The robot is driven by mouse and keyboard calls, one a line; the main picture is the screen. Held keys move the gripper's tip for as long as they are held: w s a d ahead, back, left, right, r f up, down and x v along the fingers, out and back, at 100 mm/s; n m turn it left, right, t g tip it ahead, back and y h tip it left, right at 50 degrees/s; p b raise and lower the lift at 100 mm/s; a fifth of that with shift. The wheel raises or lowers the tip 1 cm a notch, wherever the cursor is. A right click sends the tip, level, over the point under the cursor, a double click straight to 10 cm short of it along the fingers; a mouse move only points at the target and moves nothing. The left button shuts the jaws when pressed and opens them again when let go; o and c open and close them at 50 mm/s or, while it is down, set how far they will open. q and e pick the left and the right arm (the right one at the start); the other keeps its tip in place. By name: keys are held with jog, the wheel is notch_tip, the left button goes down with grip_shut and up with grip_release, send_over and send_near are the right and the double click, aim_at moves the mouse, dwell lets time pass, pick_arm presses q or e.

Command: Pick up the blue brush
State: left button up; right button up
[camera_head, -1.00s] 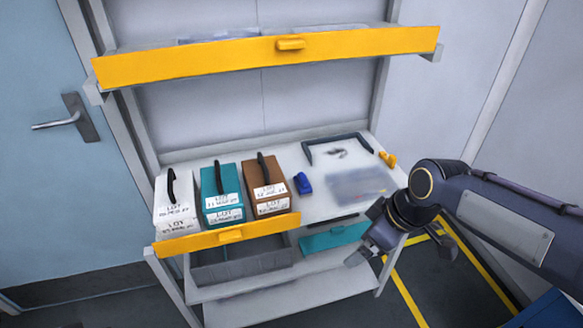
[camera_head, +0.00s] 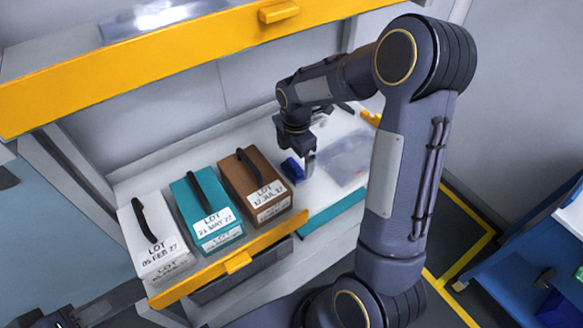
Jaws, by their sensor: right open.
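The blue brush (camera_head: 291,171) lies on the white shelf top, just right of the brown box, and is partly covered by my right gripper. My right gripper (camera_head: 302,163) is open and points down over the brush. One grey finger shows just right of the brush; the other is hard to make out. I cannot tell whether the fingers touch the brush. Part of my left arm shows at the bottom left corner, but its gripper jaws are not in view.
White (camera_head: 154,240), teal (camera_head: 207,211) and brown (camera_head: 256,186) handled boxes stand left of the brush. A clear flat item (camera_head: 345,160) lies to its right. A yellow-fronted upper shelf (camera_head: 150,58) overhangs the back left. A blue cart (camera_head: 520,262) stands at the right.

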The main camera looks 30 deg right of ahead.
aim_at(294, 164)
jog(key=f, duration=0.5)
jog(key=shift+a, duration=0.2)
jog(key=c, duration=1.1)
jog(key=shift+r, duration=0.1)
jog(key=shift+w+r, duration=0.1)
jog(key=shift+r, duration=0.4)
notch_tip(294, 164, up, 2)
jog(key=shift+r, duration=0.25)
jog(key=s+a+r, duration=0.1)
jog(key=s+r, duration=0.3)
jog(key=s, duration=0.3)
jog(key=s+a+r+b, duration=0.1)
jog(key=s+r, duration=0.4)
jog(key=s, duration=0.2)
jog(key=shift+r, duration=0.2)
